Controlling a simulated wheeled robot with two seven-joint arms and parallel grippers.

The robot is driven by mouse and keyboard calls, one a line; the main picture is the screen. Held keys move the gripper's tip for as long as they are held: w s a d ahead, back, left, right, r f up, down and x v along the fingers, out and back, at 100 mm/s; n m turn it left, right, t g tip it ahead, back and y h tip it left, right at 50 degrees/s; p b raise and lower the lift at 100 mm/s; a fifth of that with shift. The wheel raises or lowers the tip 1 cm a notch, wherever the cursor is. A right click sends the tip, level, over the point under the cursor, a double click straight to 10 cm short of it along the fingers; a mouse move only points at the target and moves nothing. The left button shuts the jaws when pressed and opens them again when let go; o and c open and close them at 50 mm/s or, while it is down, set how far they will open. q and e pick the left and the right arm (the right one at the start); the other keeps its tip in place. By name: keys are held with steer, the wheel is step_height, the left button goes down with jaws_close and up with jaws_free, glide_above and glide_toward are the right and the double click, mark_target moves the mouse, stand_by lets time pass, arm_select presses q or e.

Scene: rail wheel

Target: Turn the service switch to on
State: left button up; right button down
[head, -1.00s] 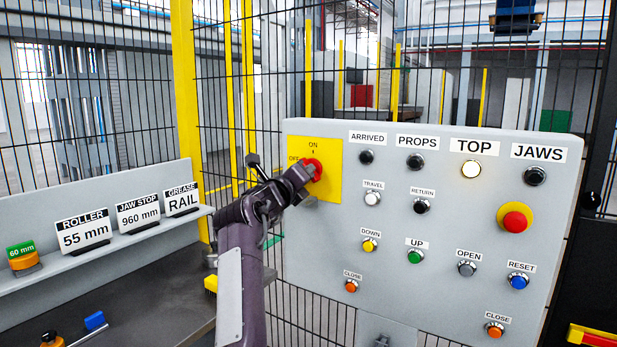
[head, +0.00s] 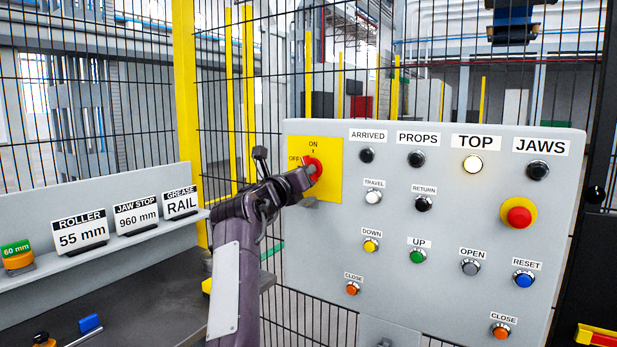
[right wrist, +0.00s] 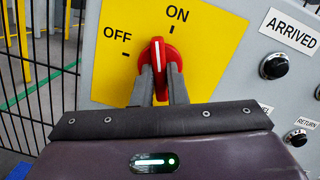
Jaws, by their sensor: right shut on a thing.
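The service switch is a red rotary knob (head: 312,168) on a yellow plate (head: 329,185) marked ON at the top and OFF at the left. It sits at the upper left of the grey control panel. My right gripper (head: 308,173) is shut on the knob. In the right wrist view, the two fingers (right wrist: 159,88) clasp the red knob (right wrist: 158,52) from both sides. The white line on the knob points between OFF and ON, nearer the ON mark. My left gripper is not in view.
The grey panel (head: 455,270) also carries several buttons and lamps, with the TOP lamp (head: 472,165) lit. A red emergency stop (head: 518,213) is at its right. A shelf (head: 100,251) with labels stands at the left. Wire fencing stands behind.

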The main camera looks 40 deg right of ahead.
steer(key=shift+r, duration=0.3)
steer(key=shift+m, duration=0.3)
